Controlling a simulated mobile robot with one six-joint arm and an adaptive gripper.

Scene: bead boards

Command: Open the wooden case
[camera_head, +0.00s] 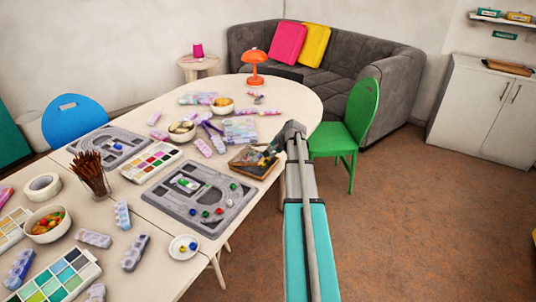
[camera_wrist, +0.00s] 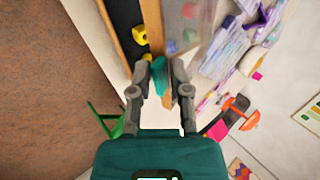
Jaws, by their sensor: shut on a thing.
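The wooden case (camera_head: 240,166) sits near the right edge of the white table, with a brown wooden rim and a dark inside. In the wrist view its dark inside (camera_wrist: 126,14) shows at the top with a yellow piece (camera_wrist: 140,35). A wooden strip, seemingly the lid's edge (camera_wrist: 154,22), runs down between my fingers, with a greyish see-through pane to its right. My gripper (camera_wrist: 160,88) is closed around this edge, beside a teal piece (camera_wrist: 160,66). In the head view my gripper (camera_head: 270,151) is over the case's right side, hiding part of it. How far the lid is raised is unclear.
A grey bead board (camera_head: 165,199) lies left of the case. A green chair (camera_head: 352,125) is close on the right. Open floor lies at the lower right.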

